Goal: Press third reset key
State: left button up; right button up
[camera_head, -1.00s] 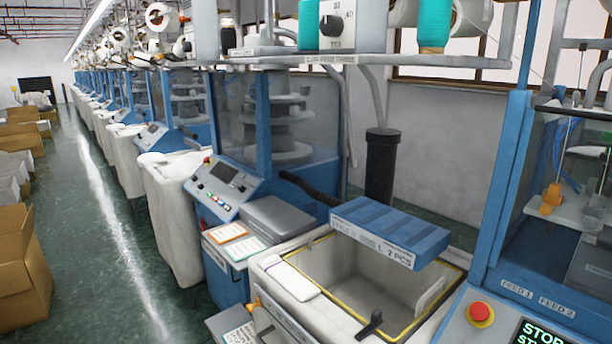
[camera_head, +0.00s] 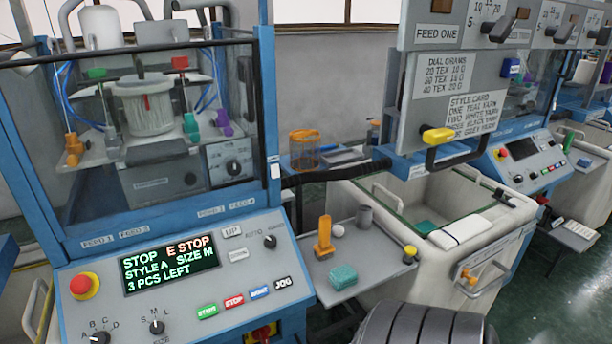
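The near knitting machine's control panel (camera_head: 180,285) fills the lower left of the head view. Along its lower edge is a row of keys: a green START key (camera_head: 207,311), a red STOP key (camera_head: 234,301), a blue key (camera_head: 259,292) whose small label looks like RESET, and a black JOG key (camera_head: 283,283). The display (camera_head: 170,266) reads STOP, E STOP, STYLE A, SIZE M, 3 PCS LEFT. A red emergency button (camera_head: 83,286) on a yellow collar is at the panel's left. Neither of my grippers is in view.
A grey side shelf (camera_head: 365,270) right of the panel holds a teal sponge-like block (camera_head: 343,277) and an orange-handled tool (camera_head: 323,238). A white bin (camera_head: 375,205) stands beyond it. Another machine's panel (camera_head: 530,165) is farther right. Green floor (camera_head: 575,290) is open at lower right.

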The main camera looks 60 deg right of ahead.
aim_at(258, 293)
jog(key=z, duration=1.55)
